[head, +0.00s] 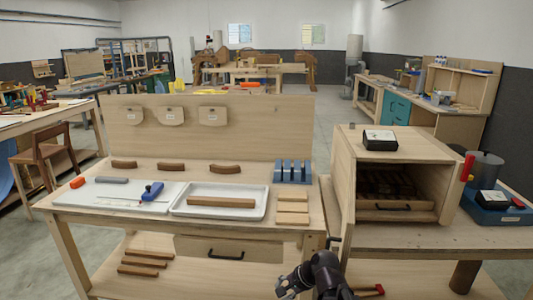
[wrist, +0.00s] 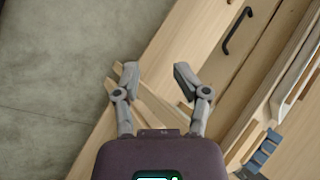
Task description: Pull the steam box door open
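The steam box (head: 347,152) is a pale wooden box on the right-hand bench. Its front is open, showing dark pieces inside and a tray front with a black handle (head: 390,208) at the bottom. A wooden panel that looks like its door (head: 337,208) stands swung out at the box's left side, with a dark handle (head: 335,239) low on it. My gripper (head: 284,286) is low in front of the benches, left of and below the door. In the wrist view my gripper (wrist: 156,76) is open, with nothing between its fingers. The door is not clearly identifiable there.
The left workbench carries a white tray (head: 181,211), a blue slotted rack (head: 293,181) and wooden blocks. Its drawer has a black handle (head: 225,256), also visible in the wrist view (wrist: 237,30). Wooden strips (head: 143,262) lie on its lower shelf.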

